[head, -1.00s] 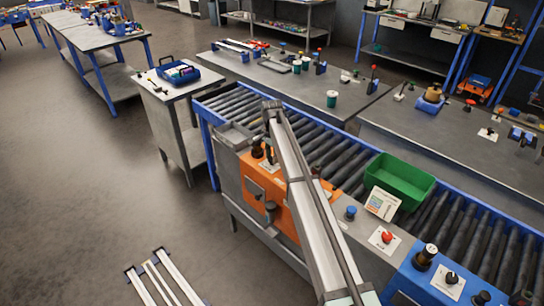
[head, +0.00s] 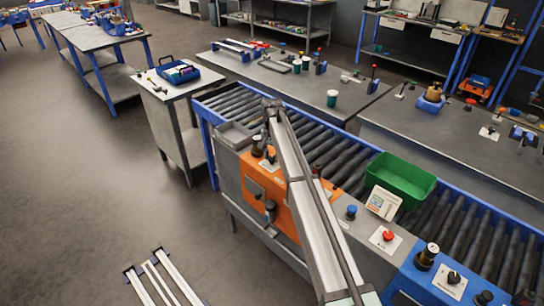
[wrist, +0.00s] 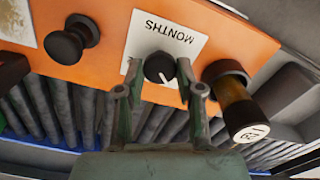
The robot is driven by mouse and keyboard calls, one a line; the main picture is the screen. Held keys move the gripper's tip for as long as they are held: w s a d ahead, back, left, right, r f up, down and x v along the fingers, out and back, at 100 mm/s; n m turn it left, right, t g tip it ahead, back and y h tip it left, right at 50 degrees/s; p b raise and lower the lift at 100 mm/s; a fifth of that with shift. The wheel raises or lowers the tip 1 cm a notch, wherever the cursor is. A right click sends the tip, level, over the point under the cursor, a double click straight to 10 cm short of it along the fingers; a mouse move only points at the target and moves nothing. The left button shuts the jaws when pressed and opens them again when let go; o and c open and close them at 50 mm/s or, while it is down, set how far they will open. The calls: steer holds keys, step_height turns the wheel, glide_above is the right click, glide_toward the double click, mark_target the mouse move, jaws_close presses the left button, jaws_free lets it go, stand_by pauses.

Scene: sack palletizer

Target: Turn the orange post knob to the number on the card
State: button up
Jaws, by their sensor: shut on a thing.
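In the wrist view, a black knob (wrist: 158,64) with a white pointer line sits on a white plate (wrist: 180,36) that reads MONTHS upside down. The plate is on an orange panel (wrist: 103,50). My gripper (wrist: 160,88) has one finger at each side of the knob and is shut on it. The pointer line slants to the lower right in that picture. The orange panel (head: 284,218) also shows in the head view, where my arm crosses it and largely hides the knob. A printed card (head: 382,203) stands right of my arm; its text is too small to read.
A dark-and-amber cylinder (wrist: 232,98) with a numbered white cap stands close to the right finger in the wrist view. A round black knob (wrist: 70,42) is to the left. Behind are conveyor rollers (head: 330,145) and a green bin (head: 402,178).

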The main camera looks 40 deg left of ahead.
mark_target(272, 157)
steer(key=shift+n, duration=1.2)
steer(key=o, duration=1.1)
steer(key=shift+o, duration=0.2)
step_height(272, 157, up, 12)
